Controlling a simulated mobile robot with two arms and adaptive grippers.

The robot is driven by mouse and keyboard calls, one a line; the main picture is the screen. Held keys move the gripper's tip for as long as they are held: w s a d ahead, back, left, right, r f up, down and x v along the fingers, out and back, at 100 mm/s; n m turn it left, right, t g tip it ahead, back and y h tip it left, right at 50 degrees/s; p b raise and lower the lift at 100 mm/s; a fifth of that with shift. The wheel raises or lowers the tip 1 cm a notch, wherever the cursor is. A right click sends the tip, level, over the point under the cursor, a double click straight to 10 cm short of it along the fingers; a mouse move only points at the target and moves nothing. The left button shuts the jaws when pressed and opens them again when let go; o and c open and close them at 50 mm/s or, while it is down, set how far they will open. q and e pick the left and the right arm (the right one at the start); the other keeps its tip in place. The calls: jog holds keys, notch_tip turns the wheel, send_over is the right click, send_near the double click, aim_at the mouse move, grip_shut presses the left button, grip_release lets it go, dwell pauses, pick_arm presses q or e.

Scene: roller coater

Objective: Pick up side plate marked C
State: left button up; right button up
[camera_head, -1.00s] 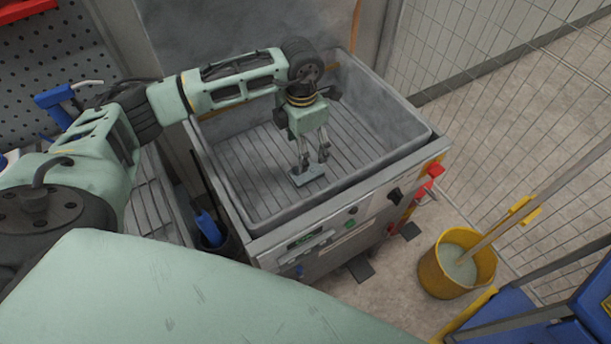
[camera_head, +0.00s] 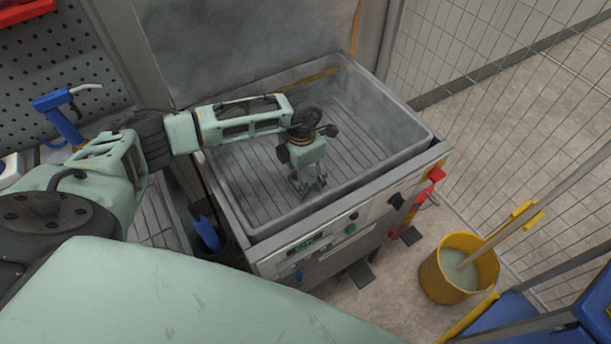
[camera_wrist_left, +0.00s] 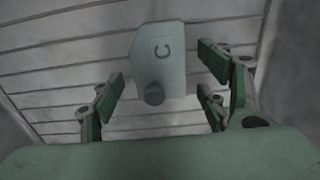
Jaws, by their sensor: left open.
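The side plate marked C (camera_wrist_left: 160,60) is a pale grey-green plate with a dark letter C and a dark round knob on its near end. It shows in the left wrist view over the slatted floor of the grey tray (camera_head: 395,101). My left gripper (camera_head: 310,187) is low inside the tray, pointing down. In the wrist view its fingers (camera_wrist_left: 161,82) are spread on both sides of the plate's near end, with gaps between them and the plate. In the head view the gripper hides most or all of the plate. My right gripper is not in view.
Tray walls surround my left gripper. A yellow strip (camera_head: 306,79) lies along the tray's back. The front panel has a green button (camera_head: 350,229) and red parts (camera_head: 430,187) at its corner. A yellow bucket (camera_head: 446,284) stands on the floor to the right, beside a mesh fence.

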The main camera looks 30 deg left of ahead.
pick_arm(q)
jog(key=shift+c, duration=0.2)
jog(key=c, duration=1.3)
jog(key=shift+r, duration=0.15)
